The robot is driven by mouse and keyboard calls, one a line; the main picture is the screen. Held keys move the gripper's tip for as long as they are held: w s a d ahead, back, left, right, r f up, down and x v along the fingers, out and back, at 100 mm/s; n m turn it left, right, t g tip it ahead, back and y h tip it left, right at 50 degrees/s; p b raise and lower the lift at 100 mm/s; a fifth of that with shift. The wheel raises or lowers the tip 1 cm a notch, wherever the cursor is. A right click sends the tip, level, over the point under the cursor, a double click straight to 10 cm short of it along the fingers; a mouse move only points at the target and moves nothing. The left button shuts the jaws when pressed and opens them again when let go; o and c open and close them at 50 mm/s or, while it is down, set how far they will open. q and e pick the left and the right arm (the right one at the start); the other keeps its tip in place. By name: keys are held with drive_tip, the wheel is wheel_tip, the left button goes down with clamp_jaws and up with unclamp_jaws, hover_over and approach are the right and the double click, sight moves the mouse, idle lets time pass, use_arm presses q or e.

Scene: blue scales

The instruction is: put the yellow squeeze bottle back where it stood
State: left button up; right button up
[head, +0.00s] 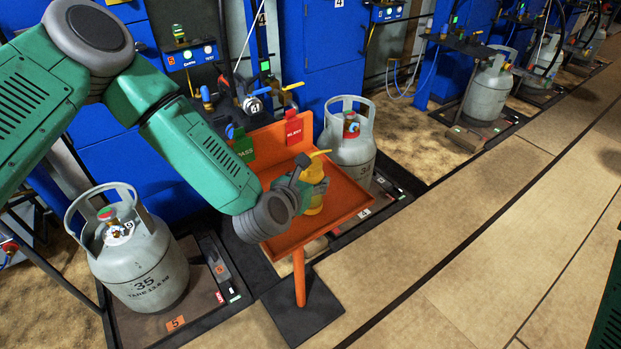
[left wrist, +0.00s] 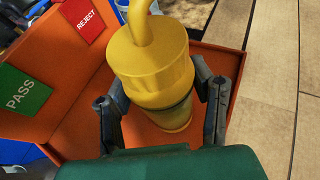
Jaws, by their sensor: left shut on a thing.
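The yellow squeeze bottle (left wrist: 150,60) is upright between the two fingers of my left gripper (left wrist: 162,115) in the left wrist view. The gripper is shut on it. In the head view the bottle (head: 316,196) shows beside my left gripper (head: 312,178), over the orange tray stand (head: 340,195). The bottle's lower part is partly hidden by the gripper in the head view. I cannot tell whether its base touches the tray. The tray also shows in the left wrist view (left wrist: 215,68). My right gripper is not in view.
A green PASS tag (head: 243,146) and a red REJECT tag (head: 293,128) are on the stand's back panel. A grey gas cylinder (head: 350,150) stands behind the tray, another (head: 145,265) at the left on a scale. Blue cabinets line the back.

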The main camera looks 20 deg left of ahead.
use_arm(q)
drive_tip(key=shift+a+f, duration=0.1)
drive_tip(key=o, duration=1.4)
drive_tip(key=shift+a, duration=0.15)
drive_tip(key=shift+s+r, duration=0.1)
drive_tip(key=shift+r, duration=0.1)
drive_tip(key=v, duration=1.2)
drive_tip(key=s+f+m+g+h, duration=0.1)
drive_tip(key=s+f+m+g, duration=0.7)
drive_tip(key=s+f+m, duration=0.9)
drive_tip(key=s+a+m+g+y, duration=0.1)
drive_tip(key=s+a+m, duration=0.1)
drive_tip(key=m, duration=0.4)
drive_tip(key=s+a+f+m+g, duration=0.1)
drive_tip(key=s+a+m+g, duration=0.1)
drive_tip(key=m, duration=0.4)
drive_tip(key=s+a+m+g+y, duration=0.1)
drive_tip(key=s+a+m, duration=0.3)
drive_tip(key=a+m, duration=0.2)
drive_tip(key=shift+s+f+g+y, duration=0.2)
drive_tip(key=shift+g+y, duration=0.1)
drive_tip(key=shift+g, duration=0.1)
